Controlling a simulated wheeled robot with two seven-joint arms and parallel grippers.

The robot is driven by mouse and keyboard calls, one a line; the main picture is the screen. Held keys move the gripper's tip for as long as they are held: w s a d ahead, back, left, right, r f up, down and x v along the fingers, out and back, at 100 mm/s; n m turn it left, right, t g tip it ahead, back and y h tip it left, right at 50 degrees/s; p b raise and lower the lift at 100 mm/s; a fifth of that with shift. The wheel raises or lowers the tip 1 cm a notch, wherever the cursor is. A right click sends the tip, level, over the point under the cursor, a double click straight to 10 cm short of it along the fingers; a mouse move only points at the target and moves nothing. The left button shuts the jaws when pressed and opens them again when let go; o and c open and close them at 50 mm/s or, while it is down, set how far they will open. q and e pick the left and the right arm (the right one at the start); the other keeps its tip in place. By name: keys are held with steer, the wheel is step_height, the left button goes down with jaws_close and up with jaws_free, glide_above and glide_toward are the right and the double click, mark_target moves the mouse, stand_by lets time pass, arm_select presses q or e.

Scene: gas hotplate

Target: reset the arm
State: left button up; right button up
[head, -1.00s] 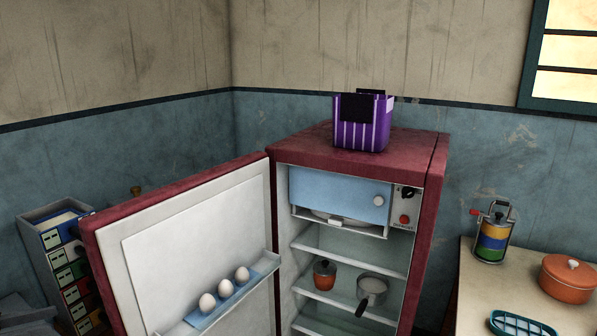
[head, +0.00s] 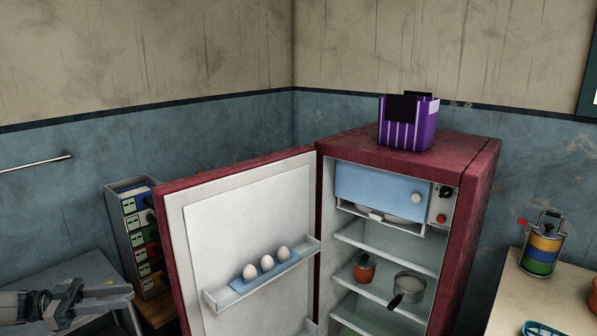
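My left gripper (head: 105,298) shows at the lower left of the head view, pointing right, over a grey surface. It is in front of and to the left of the open fridge door, apart from it. I see nothing held in it, but its fingers blend with the grey behind, so I cannot tell how far apart they are. My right gripper is not in view.
The red fridge (head: 470,190) stands open, its door (head: 250,210) swung left with several eggs on the door shelf. A purple striped basket (head: 408,125) sits on top. A counter (head: 505,300) with a colourful canister (head: 541,246) is at right. A drawer unit (head: 140,240) stands behind the door.

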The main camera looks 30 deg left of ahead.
arm_select(q)
steer(key=s+d+f+n+t+y, duration=0.1)
steer(key=s+f+n+y, duration=0.15)
steer(key=f, duration=0.75)
steer(key=s+f+n+t+y, duration=0.15)
steer(key=f+y, duration=0.25)
steer(key=f, duration=0.6)
steer(key=s+d+f+n+g+y, duration=0.1)
steer(key=s+d+f+y, duration=0.1)
steer(key=d+f, duration=0.65)
steer(key=s+d+f+n+g+y, duration=0.1)
steer(key=s+d+f+n+y, duration=0.15)
steer(key=f, duration=1.05)
steer(key=s+d+f+g, duration=0.1)
steer(key=d+f, duration=0.5)
steer(key=d, duration=0.7)
steer(key=s+d+f+g, duration=0.2)
steer(key=d+f, duration=0.5)
steer(key=d, duration=0.6)
steer(key=s+d+f+g, duration=0.1)
steer(key=d+f+g, duration=0.2)
steer(key=d+f, duration=0.4)
steer(key=d, duration=0.6)
steer(key=shift+s+m, duration=0.3)
steer(key=shift+m, duration=0.05)
